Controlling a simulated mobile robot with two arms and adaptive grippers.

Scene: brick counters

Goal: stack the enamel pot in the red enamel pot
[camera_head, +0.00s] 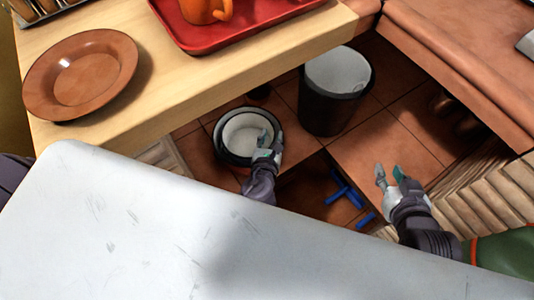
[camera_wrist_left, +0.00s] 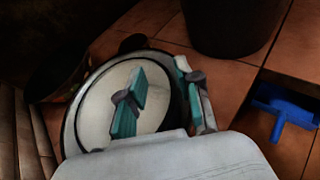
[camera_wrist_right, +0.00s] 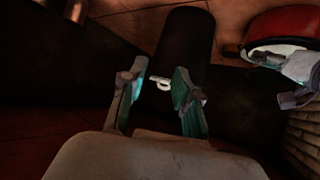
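A round pot (camera_head: 225,150) with a white inside and dark rim sits on the brown tiled surface in the head view. The right wrist view shows the red outside of this pot (camera_wrist_right: 285,22).
A tall black container (camera_head: 325,112) with a white inside stands just right of the pot. Blue pieces (camera_head: 343,188) lie below it. A wooden counter (camera_head: 190,85) bears a brown plate (camera_head: 80,75) and a red tray (camera_head: 240,38). A brick counter (camera_head: 455,65) is at right.

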